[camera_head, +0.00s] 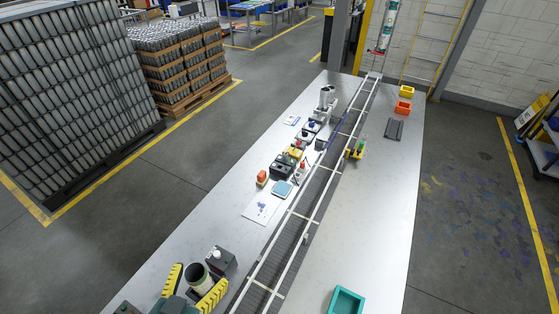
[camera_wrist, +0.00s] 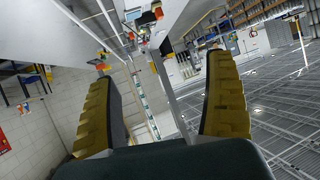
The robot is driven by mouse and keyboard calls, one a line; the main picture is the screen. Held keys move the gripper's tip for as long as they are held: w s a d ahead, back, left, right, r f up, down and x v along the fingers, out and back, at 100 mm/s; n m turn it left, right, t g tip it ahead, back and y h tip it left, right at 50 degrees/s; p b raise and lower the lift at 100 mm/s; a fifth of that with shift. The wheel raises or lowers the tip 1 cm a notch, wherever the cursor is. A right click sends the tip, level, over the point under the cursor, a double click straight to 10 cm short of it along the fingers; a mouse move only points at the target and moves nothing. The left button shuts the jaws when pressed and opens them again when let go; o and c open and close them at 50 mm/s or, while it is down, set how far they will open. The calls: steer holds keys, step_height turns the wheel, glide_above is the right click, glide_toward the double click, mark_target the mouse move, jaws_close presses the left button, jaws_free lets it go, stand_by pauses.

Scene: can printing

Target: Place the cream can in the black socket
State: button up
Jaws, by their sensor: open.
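My gripper (camera_head: 193,285) has two yellow ridged fingers spread wide. In the wrist view the gap of my gripper (camera_wrist: 164,105) holds nothing, and the can does not show there. I cannot tell if the fingers touch the can.
A narrow conveyor (camera_head: 305,205) runs along the pale table (camera_head: 375,220). Several small devices, including a black box (camera_head: 281,170), stand left of it. A teal tray (camera_head: 346,301) is at the front right. Orange (camera_head: 403,107) and yellow (camera_head: 407,91) bins sit at the far right.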

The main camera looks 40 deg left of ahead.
steer(key=w+d+r+m+t+h, duration=0.25)
steer(key=w+d+r+t, duration=0.25)
steer(key=w+d+r, duration=1.1)
steer(key=s+d+r+t+h, duration=0.1)
steer(key=d+r+t, duration=0.1)
steer(key=d+r, duration=0.7)
steer(key=s+d+r+m+t+h, duration=0.1)
steer(key=d+r+t+h, duration=0.1)
steer(key=d+r, duration=0.7)
steer(key=shift+s+d+r+t, duration=0.35)
steer(key=shift+d+r+t, duration=0.05)
steer(key=shift+r+t, duration=0.45)
steer(key=shift+h, duration=0.25)
step_height(320, 180, up, 16)
steer(key=p, duration=1.6)
step_height(320, 180, down, 28)
steer(key=b, duration=2.8)
